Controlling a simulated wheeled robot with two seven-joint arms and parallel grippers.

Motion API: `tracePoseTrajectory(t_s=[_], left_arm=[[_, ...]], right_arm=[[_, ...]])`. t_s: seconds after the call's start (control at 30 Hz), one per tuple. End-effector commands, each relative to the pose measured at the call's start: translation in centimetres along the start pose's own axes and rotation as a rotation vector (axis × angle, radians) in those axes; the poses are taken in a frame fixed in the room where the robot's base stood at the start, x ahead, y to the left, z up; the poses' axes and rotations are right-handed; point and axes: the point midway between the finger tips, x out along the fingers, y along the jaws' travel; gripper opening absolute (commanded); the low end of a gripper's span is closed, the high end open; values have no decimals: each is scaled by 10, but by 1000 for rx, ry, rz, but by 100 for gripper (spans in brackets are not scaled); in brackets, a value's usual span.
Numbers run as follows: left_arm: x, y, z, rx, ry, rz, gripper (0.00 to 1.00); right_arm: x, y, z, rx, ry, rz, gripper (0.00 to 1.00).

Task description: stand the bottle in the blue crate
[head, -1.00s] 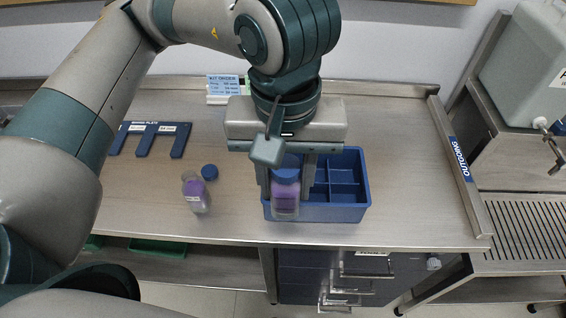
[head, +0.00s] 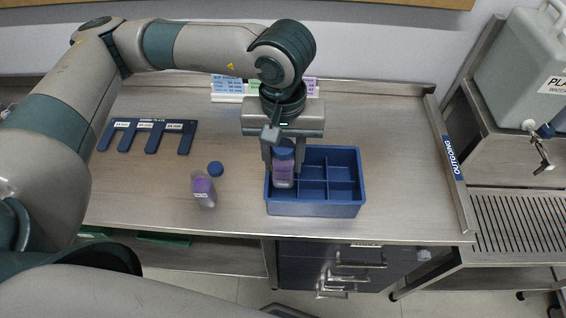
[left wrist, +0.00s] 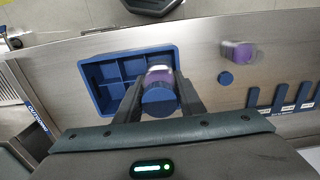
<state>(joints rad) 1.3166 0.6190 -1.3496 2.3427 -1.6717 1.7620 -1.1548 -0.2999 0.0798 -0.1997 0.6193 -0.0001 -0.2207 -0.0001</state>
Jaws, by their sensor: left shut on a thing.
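The bottle, with a blue cap and purple contents (head: 284,170), is upright between the fingers of my left gripper (head: 283,160). The gripper is shut on it. In the head view the bottle is at the left part of the blue crate (head: 315,210), which has several compartments. Its base seems to be inside a left compartment, but the crate wall partly hides it. In the left wrist view the bottle's cap (left wrist: 159,100) shows between the fingers (left wrist: 160,105), at the right side of the crate (left wrist: 105,95). My right gripper is not in view.
A second bottle with purple contents (head: 203,188) lies left of the crate, near a loose blue cap (head: 215,169). A blue slotted plate (head: 150,132) is at the left, and small label cards (head: 227,86) stand at the back. The bench right of the crate is clear.

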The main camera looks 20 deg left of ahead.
Motion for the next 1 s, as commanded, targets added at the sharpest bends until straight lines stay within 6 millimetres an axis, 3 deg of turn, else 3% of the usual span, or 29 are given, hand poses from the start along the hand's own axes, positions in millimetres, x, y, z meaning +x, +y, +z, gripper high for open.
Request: tracePoseTrajectory(t_s=[0.47, 0.8, 1.0], left_arm=[[6, -1, -4, 0, 0, -1, 10], [40, -1, -3, 0, -2, -1, 10], [43, -1, -4, 0, 0, 0, 10]], right_arm=[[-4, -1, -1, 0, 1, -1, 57], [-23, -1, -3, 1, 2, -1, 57], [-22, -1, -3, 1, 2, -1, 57]])
